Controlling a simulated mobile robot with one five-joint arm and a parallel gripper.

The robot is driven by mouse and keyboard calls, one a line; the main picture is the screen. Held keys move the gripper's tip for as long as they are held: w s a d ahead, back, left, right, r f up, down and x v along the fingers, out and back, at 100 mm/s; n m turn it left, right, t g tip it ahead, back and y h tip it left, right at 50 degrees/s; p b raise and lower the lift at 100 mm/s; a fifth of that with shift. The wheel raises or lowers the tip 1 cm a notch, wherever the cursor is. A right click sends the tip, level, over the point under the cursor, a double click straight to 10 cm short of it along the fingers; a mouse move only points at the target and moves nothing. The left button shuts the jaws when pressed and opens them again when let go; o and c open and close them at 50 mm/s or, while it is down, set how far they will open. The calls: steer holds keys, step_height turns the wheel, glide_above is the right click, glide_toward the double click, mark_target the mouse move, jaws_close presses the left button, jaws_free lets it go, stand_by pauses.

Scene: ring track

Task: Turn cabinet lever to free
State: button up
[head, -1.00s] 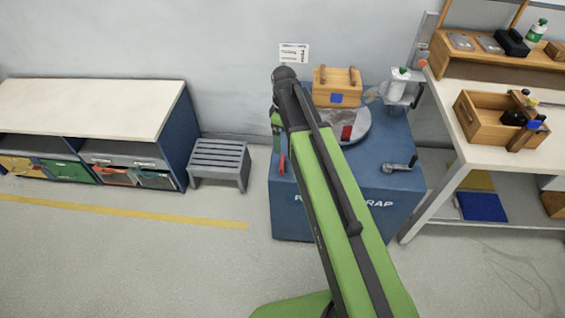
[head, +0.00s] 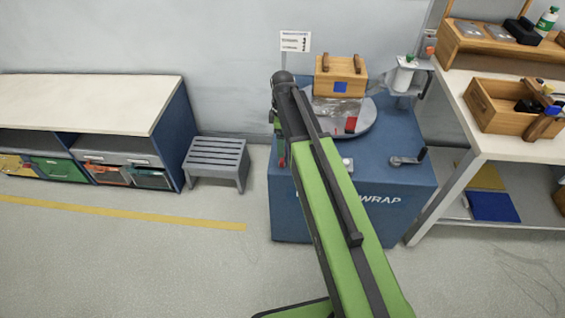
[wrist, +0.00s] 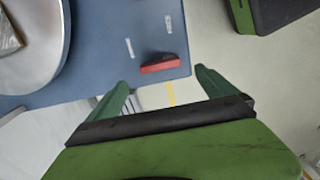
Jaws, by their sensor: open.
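The red lever (wrist: 163,63) lies on the blue cabinet top (wrist: 100,50) near its edge in the wrist view, with two small white labels beside it. My open gripper (wrist: 160,77) has one green finger on each side of the lever's near side; the lever sits just past the fingertips. I cannot tell whether they touch it. In the head view, a small red bit of the lever (head: 281,161) shows at the left edge of the blue cabinet (head: 400,205), mostly hidden by my arm and gripper (head: 278,125).
A round grey turntable (head: 368,118) with a wooden box (head: 340,82) is on the cabinet. A crank (head: 407,158) sits at its right. A grey stool (head: 215,160) stands to the left. A workbench (head: 500,145) is close on the right. Floor at front left is clear.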

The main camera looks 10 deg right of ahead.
step_height(320, 180, down, 8)
steer(key=b, duration=0.6)
steer(key=shift+r, duration=0.25)
steer(key=c, duration=1.4)
